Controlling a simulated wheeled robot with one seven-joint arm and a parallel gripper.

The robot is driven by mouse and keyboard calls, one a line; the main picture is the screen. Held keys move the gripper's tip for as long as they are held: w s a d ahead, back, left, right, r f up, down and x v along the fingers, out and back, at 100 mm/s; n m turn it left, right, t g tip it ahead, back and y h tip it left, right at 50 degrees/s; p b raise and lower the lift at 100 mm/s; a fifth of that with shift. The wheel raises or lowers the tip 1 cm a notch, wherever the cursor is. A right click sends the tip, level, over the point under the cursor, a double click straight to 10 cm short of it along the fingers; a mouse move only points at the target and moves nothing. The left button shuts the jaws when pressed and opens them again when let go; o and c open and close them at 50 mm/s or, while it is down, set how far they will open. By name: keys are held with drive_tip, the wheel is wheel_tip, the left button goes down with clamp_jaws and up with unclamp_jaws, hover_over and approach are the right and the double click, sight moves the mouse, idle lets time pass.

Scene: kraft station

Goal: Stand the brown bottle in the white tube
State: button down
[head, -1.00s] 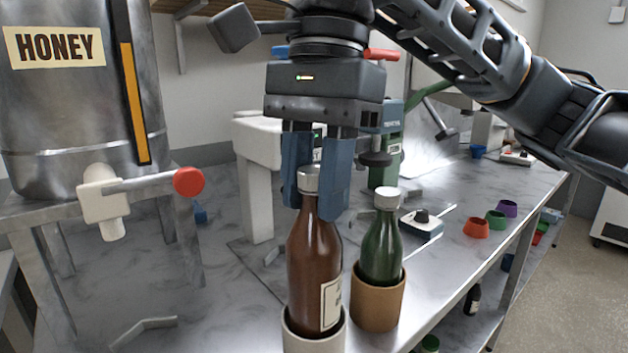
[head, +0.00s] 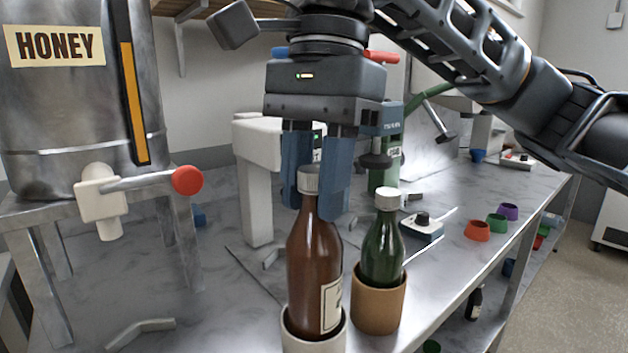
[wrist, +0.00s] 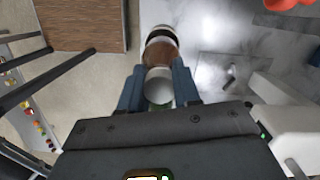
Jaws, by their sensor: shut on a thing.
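The brown bottle (head: 315,255) has a white cap and a pale label. It stands upright with its lower end inside the white tube (head: 314,343), whose rim shows around it at the bottom of the head view. My gripper (head: 318,195) points down and is shut on the bottle's cap and neck, with one blue finger on each side. In the wrist view the cap (wrist: 159,88) lies between the two fingers (wrist: 159,92). The bottle's base is hidden inside the tube, so I cannot tell whether it touches the bottom.
A green bottle (head: 382,250) stands in a brown tube (head: 378,303) close on the right. A steel honey tank (head: 75,130) with a red-knobbed tap (head: 187,180) is at the left. Small coloured cups (head: 477,231) lie farther right on the bench (head: 450,270).

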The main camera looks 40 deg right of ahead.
sight(314, 217)
drive_tip(key=shift+f+b, duration=2.2)
drive_tip(key=shift+b, duration=0.1)
idle(0.4)
drive_tip(key=shift+c, duration=0.8)
unclamp_jaws()
drive_tip(key=shift+r, duration=0.2)
idle(0.3)
drive_tip(key=shift+r, duration=0.3)
drive_tip(key=shift+r+p, duration=0.6)
drive_tip(key=shift+r, duration=0.55)
drive_tip(key=shift+r+p, duration=1.45)
drive_tip(key=shift+r, duration=1.4)
